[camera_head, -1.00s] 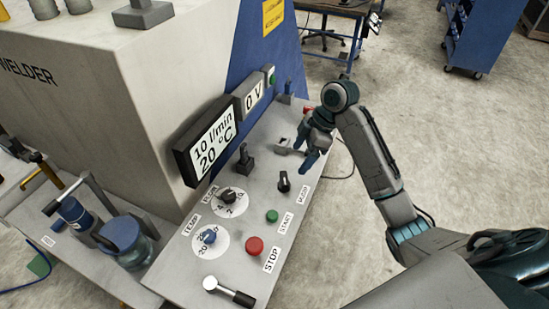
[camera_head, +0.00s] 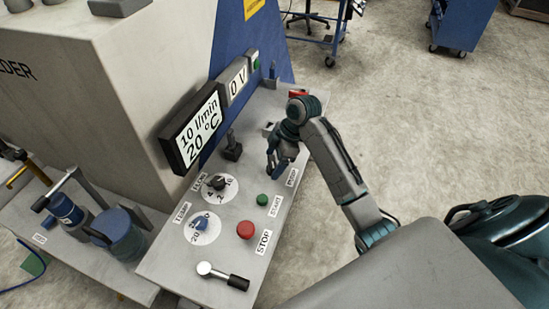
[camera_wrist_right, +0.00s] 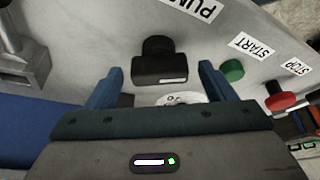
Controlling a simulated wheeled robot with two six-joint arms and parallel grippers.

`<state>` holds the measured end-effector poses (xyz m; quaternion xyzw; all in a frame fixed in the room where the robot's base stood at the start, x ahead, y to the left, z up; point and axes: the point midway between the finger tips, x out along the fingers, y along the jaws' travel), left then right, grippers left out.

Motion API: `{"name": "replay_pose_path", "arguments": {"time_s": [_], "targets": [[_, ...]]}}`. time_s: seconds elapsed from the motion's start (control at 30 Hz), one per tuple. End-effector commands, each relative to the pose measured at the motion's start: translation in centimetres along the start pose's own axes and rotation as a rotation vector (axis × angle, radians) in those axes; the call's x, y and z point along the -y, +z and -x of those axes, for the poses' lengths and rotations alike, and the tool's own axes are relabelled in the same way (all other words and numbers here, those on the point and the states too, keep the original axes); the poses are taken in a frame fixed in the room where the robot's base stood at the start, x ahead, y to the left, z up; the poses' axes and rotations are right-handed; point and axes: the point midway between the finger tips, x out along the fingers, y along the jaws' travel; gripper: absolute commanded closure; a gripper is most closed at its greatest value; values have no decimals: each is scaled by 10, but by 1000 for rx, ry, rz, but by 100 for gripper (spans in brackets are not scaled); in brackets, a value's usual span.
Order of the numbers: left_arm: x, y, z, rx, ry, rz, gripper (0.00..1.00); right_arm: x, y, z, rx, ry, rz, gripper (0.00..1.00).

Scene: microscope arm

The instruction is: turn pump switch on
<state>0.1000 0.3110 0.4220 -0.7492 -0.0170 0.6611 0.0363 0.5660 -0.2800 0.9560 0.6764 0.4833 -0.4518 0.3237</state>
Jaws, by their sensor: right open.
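The pump switch is a black knob (camera_wrist_right: 158,62) on the grey control panel (camera_head: 262,222), beside the label reading PUMP (camera_wrist_right: 192,8). In the right wrist view it sits between my two blue fingers, with a gap visible on both sides. My right gripper (camera_head: 277,166) is open and low over the panel. In the head view the gripper covers the switch, though the PUMP label (camera_head: 292,177) shows to its right. I cannot tell how far the fingertips are above the panel. My left gripper is not in view.
A green START button (camera_head: 262,200), a red STOP button (camera_head: 245,230) and two dials (camera_head: 202,224) lie nearer on the panel. A black lever (camera_head: 233,147) and a display (camera_head: 196,129) reading 10 l/min and 20 °C stand left of the gripper.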

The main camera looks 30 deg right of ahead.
Motion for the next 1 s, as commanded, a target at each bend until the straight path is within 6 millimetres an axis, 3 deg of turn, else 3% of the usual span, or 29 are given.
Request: {"name": "replay_pose_path", "arguments": {"time_s": [0.17,0.4,0.67,1.0], "targets": [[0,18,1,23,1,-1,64,0,0,0,0,0,0,24],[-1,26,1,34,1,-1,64,0,0,0,0,0,0,68],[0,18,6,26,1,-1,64,0,0,2,0,10,-27,68],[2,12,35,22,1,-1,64,2,-2,5,0,84,-206,68]]}}
